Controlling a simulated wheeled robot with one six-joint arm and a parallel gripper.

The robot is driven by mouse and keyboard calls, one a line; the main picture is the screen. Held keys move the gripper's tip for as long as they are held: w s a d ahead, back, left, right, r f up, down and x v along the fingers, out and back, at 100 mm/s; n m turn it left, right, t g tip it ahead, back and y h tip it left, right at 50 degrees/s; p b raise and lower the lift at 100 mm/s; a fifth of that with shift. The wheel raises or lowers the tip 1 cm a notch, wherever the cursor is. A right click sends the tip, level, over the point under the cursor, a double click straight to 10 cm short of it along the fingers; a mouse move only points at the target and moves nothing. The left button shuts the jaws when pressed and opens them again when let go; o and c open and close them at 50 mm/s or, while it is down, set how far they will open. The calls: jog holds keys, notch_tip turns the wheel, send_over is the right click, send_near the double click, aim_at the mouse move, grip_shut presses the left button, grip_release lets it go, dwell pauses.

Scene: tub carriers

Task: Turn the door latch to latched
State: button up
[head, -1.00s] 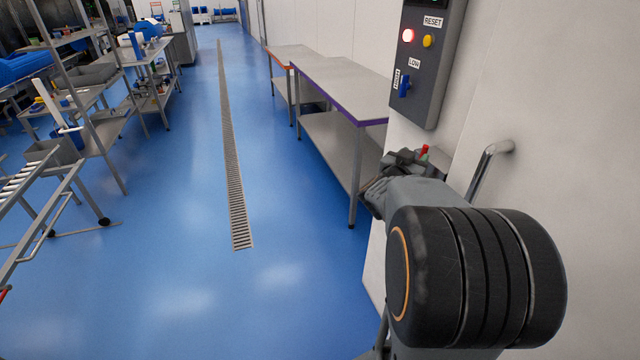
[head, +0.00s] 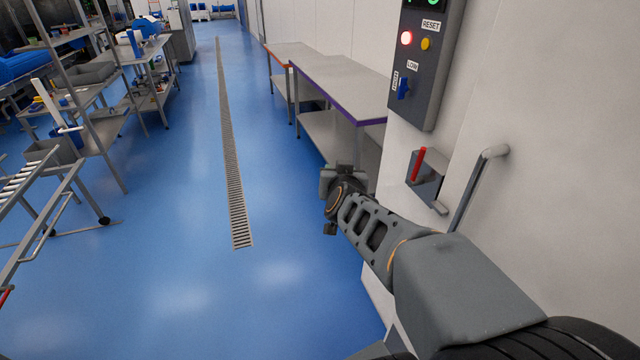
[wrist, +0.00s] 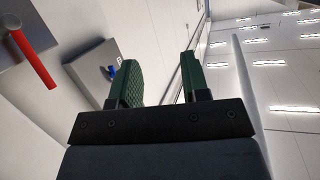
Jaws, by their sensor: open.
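The door latch shows in the head view as a red handle (head: 418,164) on a grey wall plate (head: 428,186). The handle stands near upright, its top leaning slightly right. It also shows in the wrist view as a red bar (wrist: 33,60) at the upper left, outside the jaws. My gripper (head: 338,184) is left of the latch plate in the head view, apart from it. In the wrist view its two green fingers (wrist: 158,82) are spread with nothing between them. Its fingertips are hard to make out in the head view.
A dark control panel (head: 426,62) with a blue switch (head: 404,88) is above the latch. A metal pull bar (head: 474,188) stands out right of the latch. A steel table (head: 345,85) is behind my gripper.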

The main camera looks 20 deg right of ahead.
jog(key=shift+s+a+f+n+g+y+p, duration=0.15)
jog(key=shift+a+n+y, duration=0.3)
jog(key=shift+a, duration=0.45)
jog(key=shift+s+a+f+n+g+y+p, duration=0.1)
jog(key=shift+s+a+f+n+g+y, duration=0.15)
jog(key=shift+a+y, duration=0.5)
jog(key=shift+s+a+f+n+g+y+p, duration=0.15)
jog(key=shift+a+n+y, duration=0.25)
jog(key=shift+a, duration=0.65)
jog(key=shift+c, duration=0.3)
